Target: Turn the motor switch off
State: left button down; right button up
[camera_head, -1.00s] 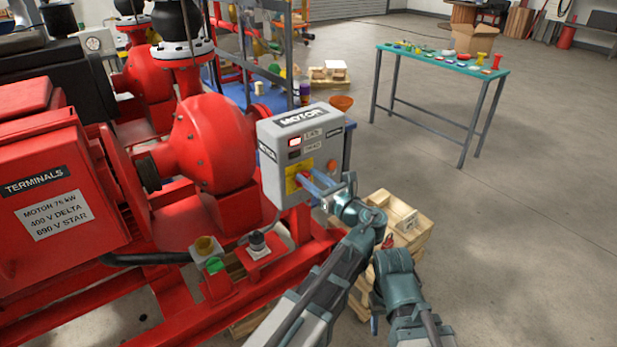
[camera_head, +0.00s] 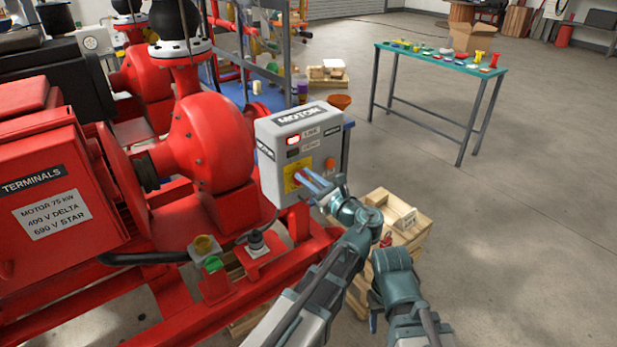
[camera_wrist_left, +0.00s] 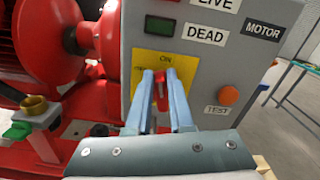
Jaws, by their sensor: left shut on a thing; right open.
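The grey motor box (camera_head: 270,170) stands beside the red pump, with a yellow switch plate (camera_head: 291,172) on its front. In the left wrist view the plate (camera_wrist_left: 141,68) reads ON at the top. The red switch handle (camera_wrist_left: 161,92) stands about upright, towards ON. My left gripper (camera_head: 304,177) is shut on the handle; its two blue fingers (camera_wrist_left: 160,84) lie either side of it and hide part of the plate. My right gripper (camera_head: 374,321) is low beside the left arm; only a sliver of it shows.
The LIVE lamp (camera_head: 293,141) is lit; the DEAD lamp (camera_wrist_left: 160,25) looks dark. An orange TEST button (camera_wrist_left: 229,95) is right of the switch. A wooden crate (camera_head: 408,222) stands below my left wrist. A green-topped table (camera_head: 440,58) stands behind, with open floor around it.

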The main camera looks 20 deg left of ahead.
aim_at(294, 181)
pick_arm(q)
jog(key=n, duration=0.3)
jog(key=s+f+n+b, duration=0.1)
jog(key=n, duration=0.3)
jog(key=a+n, duration=0.1)
jog(key=n, duration=0.3)
jog(key=shift+s+f+b, duration=0.2)
jog(key=shift+f+b, duration=0.1)
jog(key=shift+f, duration=0.05)
jog(key=shift+f+n+b, duration=0.2)
jog(key=shift+n, duration=0.85)
jog(key=shift+f+n+b, duration=0.15)
jog(key=shift+f+n, duration=0.05)
jog(key=shift+n, duration=0.85)
jog(key=c, duration=0.8)
grip_release()
jog(key=shift+s, duration=0.15)
